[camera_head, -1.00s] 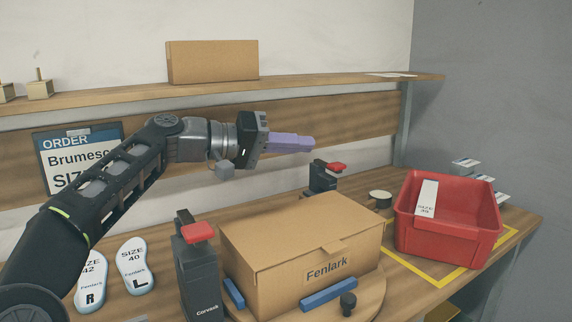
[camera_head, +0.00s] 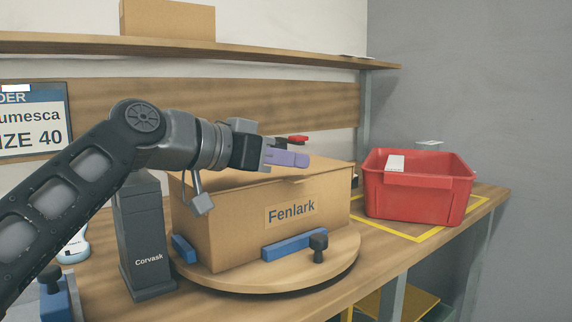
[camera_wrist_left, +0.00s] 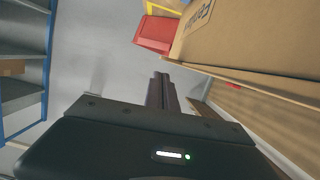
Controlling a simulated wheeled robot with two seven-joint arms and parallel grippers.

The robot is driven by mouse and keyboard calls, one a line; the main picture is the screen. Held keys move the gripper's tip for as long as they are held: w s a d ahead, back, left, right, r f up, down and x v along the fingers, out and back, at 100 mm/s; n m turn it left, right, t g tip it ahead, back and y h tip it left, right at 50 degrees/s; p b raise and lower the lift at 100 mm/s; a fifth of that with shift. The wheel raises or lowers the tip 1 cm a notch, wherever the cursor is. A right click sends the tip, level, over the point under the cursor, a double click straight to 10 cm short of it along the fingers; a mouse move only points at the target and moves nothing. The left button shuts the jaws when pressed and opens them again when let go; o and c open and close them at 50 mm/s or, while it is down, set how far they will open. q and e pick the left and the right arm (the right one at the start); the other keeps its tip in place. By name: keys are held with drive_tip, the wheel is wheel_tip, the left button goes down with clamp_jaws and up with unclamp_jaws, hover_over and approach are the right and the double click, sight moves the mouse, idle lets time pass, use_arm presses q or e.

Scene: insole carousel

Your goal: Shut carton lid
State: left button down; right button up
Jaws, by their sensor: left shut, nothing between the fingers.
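The brown Fenlark carton (camera_head: 235,222) sits on the round wooden turntable (camera_head: 300,277), label facing me. Its lid (camera_head: 325,172) lies down over the top; I cannot tell whether it is fully seated. The carton also shows in the left wrist view (camera_wrist_left: 235,40). My left gripper (camera_head: 305,160), with purple fingers, is shut and empty. It overlaps the lid in the head view and hides part of it; contact cannot be told. Its fingers also show in the left wrist view (camera_wrist_left: 161,78). My right gripper is not in view.
Blue blocks (camera_head: 295,243) and a black knob (camera_head: 318,246) edge the carton. A dark Corvask post (camera_head: 147,240) stands left of it. A red bin (camera_head: 415,195) stands right, within yellow tape. A shelf (camera_head: 270,48) runs behind.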

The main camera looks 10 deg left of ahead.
use_arm(q)
wheel_tip(320, 180, down, 2)
drive_tip(key=shift+s+d+m+b, duration=0.15)
drive_tip(key=shift+m+b, duration=0.15)
drive_tip(key=shift+b, duration=0.4)
drive_tip(key=shift+f, duration=0.1)
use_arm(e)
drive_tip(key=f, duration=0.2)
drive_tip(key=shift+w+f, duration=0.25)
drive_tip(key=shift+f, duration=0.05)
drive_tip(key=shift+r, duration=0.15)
use_arm(q)
drive_tip(key=s+a+r+p, duration=0.3)
drive_tip(key=s+a+r, duration=0.3)
drive_tip(key=s, duration=0.1)
drive_tip(key=shift+s+a+r+p, duration=0.15)
drive_tip(key=shift+a+r+p, duration=0.05)
drive_tip(key=shift+r+p, duration=0.2)
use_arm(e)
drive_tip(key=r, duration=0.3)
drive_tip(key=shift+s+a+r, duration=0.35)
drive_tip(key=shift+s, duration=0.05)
